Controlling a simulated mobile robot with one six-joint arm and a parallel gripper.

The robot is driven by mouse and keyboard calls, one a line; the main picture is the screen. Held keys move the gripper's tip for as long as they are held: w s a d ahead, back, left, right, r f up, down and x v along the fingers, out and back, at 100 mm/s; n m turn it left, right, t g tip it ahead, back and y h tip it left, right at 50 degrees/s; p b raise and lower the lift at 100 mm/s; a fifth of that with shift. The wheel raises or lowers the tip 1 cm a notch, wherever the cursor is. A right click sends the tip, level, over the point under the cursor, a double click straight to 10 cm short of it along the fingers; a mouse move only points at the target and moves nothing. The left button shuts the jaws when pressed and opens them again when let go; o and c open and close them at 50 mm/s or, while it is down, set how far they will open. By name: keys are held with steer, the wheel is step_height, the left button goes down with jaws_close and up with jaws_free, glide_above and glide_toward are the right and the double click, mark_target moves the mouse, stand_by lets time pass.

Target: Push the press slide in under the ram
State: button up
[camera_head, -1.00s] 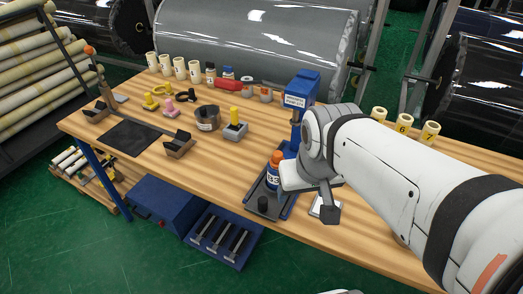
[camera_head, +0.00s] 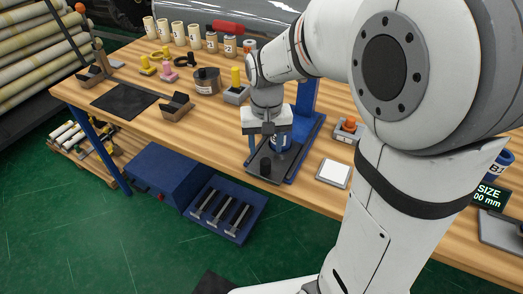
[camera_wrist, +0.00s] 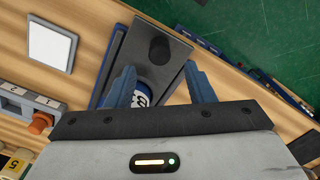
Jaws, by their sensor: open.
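The press slide is a dark grey plate (camera_head: 261,157) with a black knob (camera_head: 265,168) at its front end. It sits out on the blue press base (camera_head: 305,150). The press column (camera_head: 308,97) rises behind; my arm hides the ram. My gripper (camera_head: 266,143) is open and low over the slide.
A white square pad (camera_head: 333,173) and a grey box with an orange button (camera_head: 347,129) are right of the press. A grey block with a yellow knob (camera_head: 236,92) and a dark round tin (camera_head: 207,80) stand left. The table's front edge is close to the slide.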

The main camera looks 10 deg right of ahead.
mark_target(266, 160)
step_height(266, 160, down, 7)
steer(key=shift+f, duration=0.2)
stand_by(0.3)
jaws_close()
stand_by(0.4)
